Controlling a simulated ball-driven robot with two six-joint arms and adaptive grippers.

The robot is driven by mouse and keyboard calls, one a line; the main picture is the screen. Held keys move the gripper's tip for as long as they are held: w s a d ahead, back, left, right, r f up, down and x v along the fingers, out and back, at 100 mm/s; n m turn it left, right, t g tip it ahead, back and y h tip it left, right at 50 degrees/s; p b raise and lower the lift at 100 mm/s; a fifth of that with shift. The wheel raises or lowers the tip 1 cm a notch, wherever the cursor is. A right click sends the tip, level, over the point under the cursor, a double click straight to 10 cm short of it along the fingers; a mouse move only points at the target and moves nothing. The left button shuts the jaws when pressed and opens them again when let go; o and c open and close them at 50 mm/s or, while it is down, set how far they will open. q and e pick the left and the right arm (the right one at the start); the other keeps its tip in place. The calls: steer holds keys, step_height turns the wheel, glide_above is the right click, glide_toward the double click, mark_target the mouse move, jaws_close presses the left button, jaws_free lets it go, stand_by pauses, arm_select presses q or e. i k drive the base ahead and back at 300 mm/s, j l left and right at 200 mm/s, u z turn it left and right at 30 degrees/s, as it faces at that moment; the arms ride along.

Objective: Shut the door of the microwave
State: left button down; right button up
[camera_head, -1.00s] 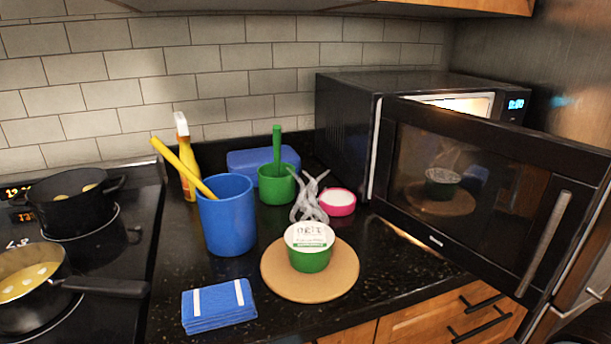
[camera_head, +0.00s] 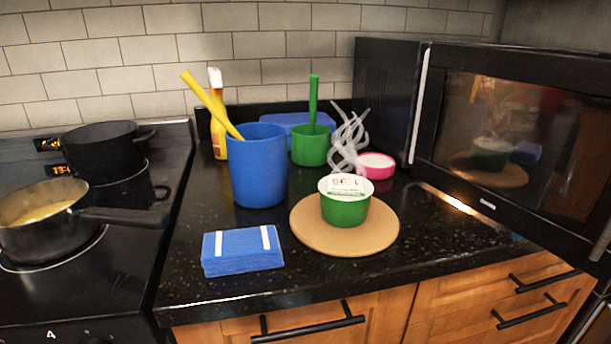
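The black microwave (camera_head: 382,98) stands at the back right of the counter. Its door (camera_head: 515,140) is open and swings out toward the front right, over the counter's edge. The door's glass reflects the green tub and the round board. The door's far right edge and most of its handle are cut off by the frame, and the microwave's inside and control panel are hidden behind the door. Neither of my grippers shows in this view.
A green tub (camera_head: 345,211) sits on a round board (camera_head: 310,231) left of the door. A blue cup (camera_head: 258,170), blue folded cloth (camera_head: 242,256), green cup (camera_head: 311,146) and pink bowl (camera_head: 376,167) share the counter. Pots (camera_head: 45,225) stand on the stove at left.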

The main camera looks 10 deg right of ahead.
mark_target(498, 136)
steer(key=z, duration=1.25)
